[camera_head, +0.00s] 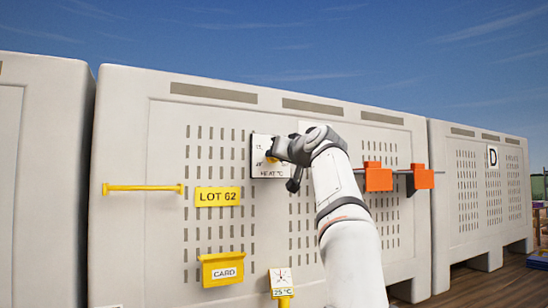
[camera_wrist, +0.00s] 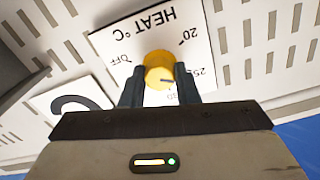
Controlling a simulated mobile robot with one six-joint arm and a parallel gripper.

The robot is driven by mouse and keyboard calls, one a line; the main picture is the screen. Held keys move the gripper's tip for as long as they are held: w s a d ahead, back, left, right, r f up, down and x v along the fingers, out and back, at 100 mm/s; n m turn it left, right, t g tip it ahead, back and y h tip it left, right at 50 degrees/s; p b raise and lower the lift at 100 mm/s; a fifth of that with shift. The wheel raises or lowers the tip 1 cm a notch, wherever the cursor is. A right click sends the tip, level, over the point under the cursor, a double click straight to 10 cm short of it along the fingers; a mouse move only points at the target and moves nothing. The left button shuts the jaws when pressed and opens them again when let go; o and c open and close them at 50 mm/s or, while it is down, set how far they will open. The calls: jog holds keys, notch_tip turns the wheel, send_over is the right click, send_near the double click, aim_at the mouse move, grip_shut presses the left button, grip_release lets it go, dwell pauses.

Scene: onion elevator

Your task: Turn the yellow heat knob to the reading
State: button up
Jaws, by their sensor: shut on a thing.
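The yellow heat knob (camera_wrist: 158,66) sits on a white dial plate (camera_wrist: 115,45) lettered HEAT °C, upside down in the wrist view, with OFF, 20 and 25 legible. A dark line on the knob's face lies roughly towards the 25 side; its exact setting is unclear. My gripper (camera_wrist: 158,82) is shut on the knob, one dark finger on each side. In the head view my gripper (camera_head: 274,153) covers most of the knob and part of the dial plate (camera_head: 262,142). A gauge card (camera_head: 280,277) low on the crate has a 25 °C label (camera_head: 285,292) under it.
The plate is on a large pale slatted crate (camera_head: 130,130). A yellow bar (camera_head: 143,188), a LOT 62 sign (camera_head: 217,197) and a yellow CARD holder (camera_head: 222,270) are to the left. Orange blocks (camera_head: 378,178) on a rod stick out right of my arm.

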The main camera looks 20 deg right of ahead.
jog(key=shift+w+f, duration=0.1)
jog(key=shift+f, duration=0.2)
jog(key=o, duration=1)
jog(key=shift+r, duration=0.15)
jog(key=shift+c, duration=0.2)
jog(key=s+b, duration=0.3)
jog(key=s, duration=0.5)
jog(key=shift+d, duration=0.1)
